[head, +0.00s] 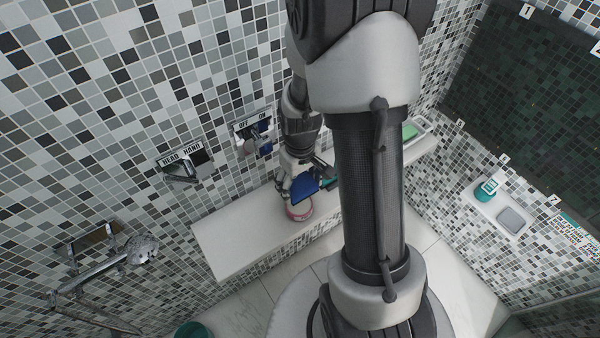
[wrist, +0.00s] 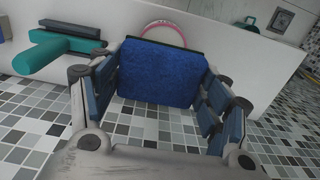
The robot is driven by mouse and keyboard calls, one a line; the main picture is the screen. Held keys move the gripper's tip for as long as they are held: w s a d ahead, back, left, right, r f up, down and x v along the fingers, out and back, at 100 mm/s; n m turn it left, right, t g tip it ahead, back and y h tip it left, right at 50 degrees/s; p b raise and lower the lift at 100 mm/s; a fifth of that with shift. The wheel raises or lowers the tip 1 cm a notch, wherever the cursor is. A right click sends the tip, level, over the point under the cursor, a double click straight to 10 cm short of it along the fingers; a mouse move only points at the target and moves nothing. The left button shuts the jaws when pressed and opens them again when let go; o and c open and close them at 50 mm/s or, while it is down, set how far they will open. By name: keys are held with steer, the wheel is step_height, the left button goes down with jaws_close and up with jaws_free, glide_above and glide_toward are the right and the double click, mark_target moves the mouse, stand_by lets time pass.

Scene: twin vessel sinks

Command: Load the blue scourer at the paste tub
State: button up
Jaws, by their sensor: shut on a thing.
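The blue scourer (head: 304,188) is a flat pad held in my gripper (head: 298,172), over the white ledge. In the wrist view the scourer (wrist: 158,72) fills the space between the two jaws, with its broad blue face toward the camera. My gripper is shut on it. The paste tub (head: 299,211) is a low, round pink tub on the ledge, just below the scourer. In the wrist view only the tub's pink-and-white upper rim (wrist: 165,25) shows behind the scourer's top edge. I cannot tell whether the scourer touches the paste.
A teal-handled tool (wrist: 58,50) lies left of the jaws in the wrist view. The ledge (head: 230,243) is clear to the left. Lever taps (head: 186,168) and a hand shower (head: 140,250) project from the tiled wall. A green block (head: 410,131) sits in a tray at right.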

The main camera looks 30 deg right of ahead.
mark_target(299, 196)
steer(key=shift+d+f, duration=0.1)
steer(key=shift+f, duration=0.15)
steer(key=shift+a+f+b, duration=0.35)
steer(key=shift+f+b, duration=0.5)
steer(key=shift+f, duration=0.05)
steer(key=shift+d+f+b, duration=0.1)
steer(key=shift+f+b, duration=1.4)
steer(key=shift+f, duration=0.4)
steer(key=shift+f+b, duration=0.4)
steer(key=shift+f, duration=0.15)
steer(key=shift+r+p, duration=2.8)
steer(key=shift+r, duration=0.8)
steer(key=shift+f, duration=0.1)
